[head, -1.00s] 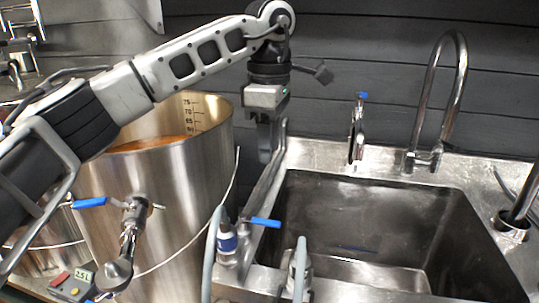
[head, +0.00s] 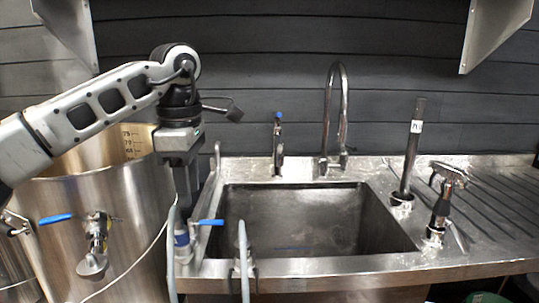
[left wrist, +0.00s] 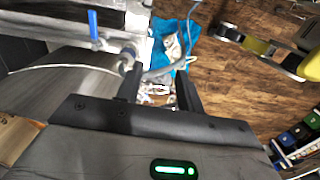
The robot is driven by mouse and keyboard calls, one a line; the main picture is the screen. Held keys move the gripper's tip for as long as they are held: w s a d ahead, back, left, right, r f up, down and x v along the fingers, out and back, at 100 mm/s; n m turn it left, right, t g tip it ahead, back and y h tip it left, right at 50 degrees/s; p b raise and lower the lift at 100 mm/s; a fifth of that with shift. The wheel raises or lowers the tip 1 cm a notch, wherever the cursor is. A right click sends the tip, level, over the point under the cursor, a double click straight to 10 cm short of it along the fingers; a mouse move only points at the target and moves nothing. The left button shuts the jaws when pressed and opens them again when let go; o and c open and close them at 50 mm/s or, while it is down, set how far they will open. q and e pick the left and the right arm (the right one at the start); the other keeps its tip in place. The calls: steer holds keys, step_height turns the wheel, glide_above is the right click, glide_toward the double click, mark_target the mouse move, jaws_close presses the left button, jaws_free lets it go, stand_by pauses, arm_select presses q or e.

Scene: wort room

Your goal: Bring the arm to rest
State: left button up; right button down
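My left arm comes in from the left in the head view, over the steel kettle. My left gripper (head: 184,188) points down between the kettle (head: 105,215) and the sink (head: 300,222), close to the valve with a blue handle (head: 210,222). In the left wrist view my left gripper (left wrist: 160,92) has its two dark fingers apart, with nothing seen held between them. Whether it touches the hose or valve behind it, I cannot tell.
A curved tap (head: 340,105) and a smaller blue-topped tap (head: 279,145) stand behind the sink. A dark upright pipe (head: 411,150) and a spray head (head: 447,178) are right of it. A blue cloth-like thing (left wrist: 176,42) lies on the wooden floor.

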arm_select(q)
steer(key=s+d+f+g+h, duration=0.25)
steer(key=d+f+h, duration=0.2)
steer(key=d, duration=0.25)
steer(key=s+d+f+g+h, duration=0.1)
steer(key=s+d+f+h, duration=0.3)
steer(key=d, duration=0.4)
steer(key=s+d+n+g+h, duration=0.1)
steer(key=s+d+n+h, duration=0.6)
steer(key=h, duration=0.3)
steer(key=w+a+f+n+t+y, duration=0.25)
steer(key=a+f+n+t, duration=0.3)
steer(key=n+t, duration=0.8)
steer(key=w+a+f+n+t+y, duration=0.2)
steer(key=a+f+n+t+y, duration=0.5)
steer(key=n, duration=1.2)
steer(key=s+a+f+n+g+y, duration=0.2)
steer(key=s+a+f+n, duration=0.2)
steer(key=s+f+n, duration=0.2)
steer(key=s+a+f+n+g+y, duration=0.3)
steer(key=s+a+f+n, duration=0.2)
steer(key=f, duration=0.4)
steer(key=shift+s+a+n+y, duration=0.15)
steer(key=shift+s+n+y, duration=0.15)
steer(key=shift+s+n, duration=0.65)
